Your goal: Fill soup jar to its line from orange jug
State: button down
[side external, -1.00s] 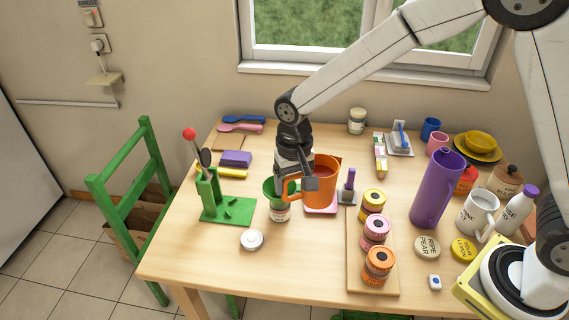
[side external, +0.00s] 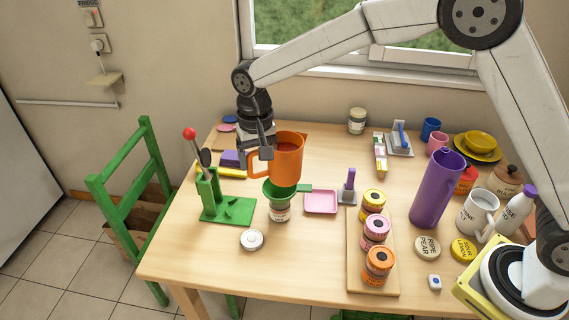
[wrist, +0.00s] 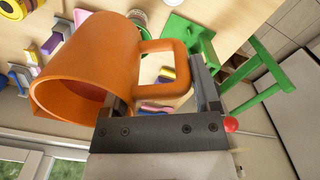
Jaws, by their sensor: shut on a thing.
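The orange jug (side external: 288,158) is held off the table, close to upright, with red contents showing at its mouth. My gripper (side external: 262,150) is shut on the jug's handle, on its left side. In the wrist view the jug (wrist: 95,50) fills the left, and its handle (wrist: 163,62) lies between the fingers. The soup jar (side external: 280,213) stands on the table below the jug, with a green funnel (side external: 270,191) in its mouth. The jug partly overlaps the funnel in the side view. The jar's fill line and level cannot be made out.
A green lever stand (side external: 210,205) is to the left, a white lid (side external: 251,240) in front. A board (side external: 357,265) with several small jars and a tall purple jug (side external: 437,190) stand right.

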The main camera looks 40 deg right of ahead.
jog(key=w+a, duration=0.8)
jog(key=w, duration=0.2)
jog(key=shift+w+a+f, duration=0.15)
jog(key=shift+a+f, duration=0.05)
jog(key=shift+f, duration=0.1)
jog(key=shift+f, duration=2.5)
jog(key=shift+d+r, duration=0.1)
jog(key=shift+r, duration=0.05)
jog(key=shift+s+d+r+t+y, duration=0.3)
jog(key=shift+d+y, duration=0.5)
jog(key=shift+y, duration=0.25)
jog(key=shift+s+d+r+t+y, duration=0.15)
jog(key=shift+d+r+t+y, duration=0.1)
jog(key=shift+d+y, duration=0.65)
jog(key=shift+s+d+r+t+y, duration=0.3)
jog(key=shift+d+y, duration=0.35)
jog(key=shift+y, duration=0.5)
jog(key=shift+d+y, duration=0.3)
jog(key=shift+s+d+r+t+y, duration=0.15)
jog(key=shift+d+r+t+y, duration=0.1)
jog(key=shift+d+y, duration=0.4)
jog(key=shift+s+d+r+t+y, duration=0.1)
jog(key=shift+s+d+t+y, duration=0.15)
jog(key=shift+y, duration=0.7)
